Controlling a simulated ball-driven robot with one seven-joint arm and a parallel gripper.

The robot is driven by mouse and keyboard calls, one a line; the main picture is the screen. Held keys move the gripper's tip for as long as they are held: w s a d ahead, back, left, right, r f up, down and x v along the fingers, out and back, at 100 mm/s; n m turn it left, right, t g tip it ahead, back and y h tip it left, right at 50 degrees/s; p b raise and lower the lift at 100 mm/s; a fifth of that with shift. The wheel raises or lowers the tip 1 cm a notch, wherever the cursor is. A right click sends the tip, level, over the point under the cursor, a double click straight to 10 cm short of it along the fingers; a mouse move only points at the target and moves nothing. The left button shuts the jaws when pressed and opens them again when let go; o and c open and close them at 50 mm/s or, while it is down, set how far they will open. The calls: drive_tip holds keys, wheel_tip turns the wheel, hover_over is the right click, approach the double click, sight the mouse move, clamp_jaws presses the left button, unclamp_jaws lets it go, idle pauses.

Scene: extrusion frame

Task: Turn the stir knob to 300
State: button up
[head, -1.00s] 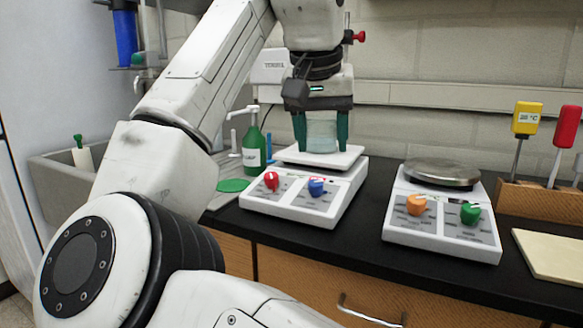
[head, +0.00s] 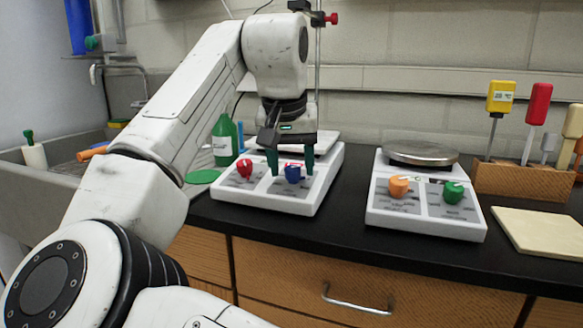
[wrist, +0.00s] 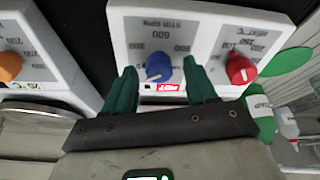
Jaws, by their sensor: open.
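The left stirrer hotplate (head: 318,188) has a red knob (head: 245,167) and a blue knob (head: 292,173) on its front panel. In the wrist view, the panel by the blue knob (wrist: 158,66) reads STIR RPM with 600, upside down; the label by the red knob (wrist: 241,70) looks like HEAT. My gripper (head: 291,170) is open, with its teal fingers down on either side of the blue knob. In the wrist view, my gripper (wrist: 158,74) shows gaps between both fingers and the knob. I cannot tell the knob's exact setting.
A second hotplate (head: 375,218) with orange (head: 398,187) and green (head: 453,192) knobs stands to the right. A green bottle (head: 223,140) is behind left. A wooden rack (head: 500,181) of thermometer-like tools and a pale board (head: 540,232) are at right. Black counter shows between the hotplates.

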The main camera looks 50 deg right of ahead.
drive_tip(key=shift+f, duration=0.15)
clamp_jaws()
idle(0.5)
